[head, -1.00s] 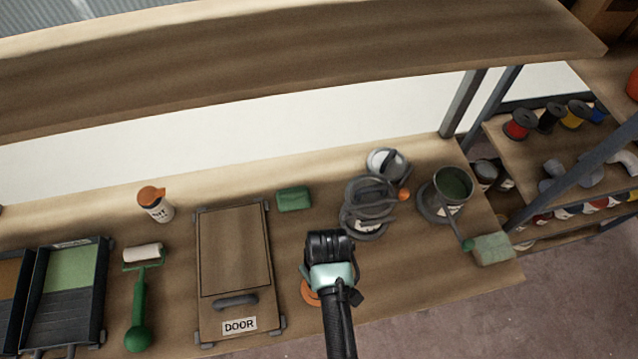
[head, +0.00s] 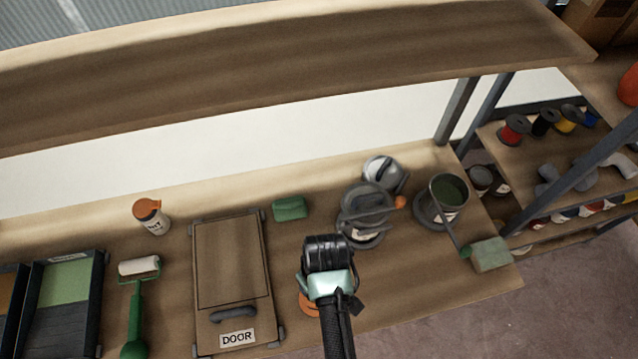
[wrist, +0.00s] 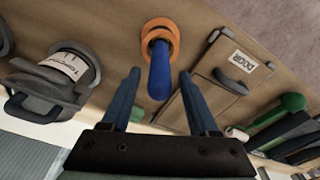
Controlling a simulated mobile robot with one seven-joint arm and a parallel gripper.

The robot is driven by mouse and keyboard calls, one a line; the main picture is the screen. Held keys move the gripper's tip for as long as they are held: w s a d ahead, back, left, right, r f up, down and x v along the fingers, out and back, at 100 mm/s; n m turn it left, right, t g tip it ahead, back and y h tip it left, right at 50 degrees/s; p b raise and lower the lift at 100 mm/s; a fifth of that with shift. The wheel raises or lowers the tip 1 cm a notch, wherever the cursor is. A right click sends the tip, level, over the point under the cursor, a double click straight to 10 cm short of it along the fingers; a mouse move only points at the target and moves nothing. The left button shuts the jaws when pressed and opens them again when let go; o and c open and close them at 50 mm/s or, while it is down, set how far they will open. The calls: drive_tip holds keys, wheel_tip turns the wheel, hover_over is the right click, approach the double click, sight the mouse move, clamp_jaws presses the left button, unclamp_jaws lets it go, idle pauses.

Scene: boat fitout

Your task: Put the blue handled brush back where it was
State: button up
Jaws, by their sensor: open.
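The brush's blue handle (wrist: 160,72) stands up toward the wrist camera out of an orange ring-shaped base (wrist: 160,38) on the bench. The bristle end is hidden. In the head view the orange base (head: 309,303) shows only partly beside my gripper (head: 327,246), and the blue handle is hidden. In the wrist view my gripper (wrist: 160,78) is open, with one finger on each side of the handle and visible gaps between. I cannot tell how far the fingertips are above the base.
A door panel (head: 232,262) in a frame lies left of my gripper. A topcoat can (head: 362,232) and a green paint pot (head: 447,190) with a brush stand right. A green block (head: 290,208) lies behind. A roller (head: 138,268) lies far left. A shelf (head: 300,65) overhangs the back.

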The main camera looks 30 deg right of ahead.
wheel_tip(320, 180, up, 10)
drive_tip(key=s, duration=0.1)
drive_tip(key=shift+b, duration=0.4)
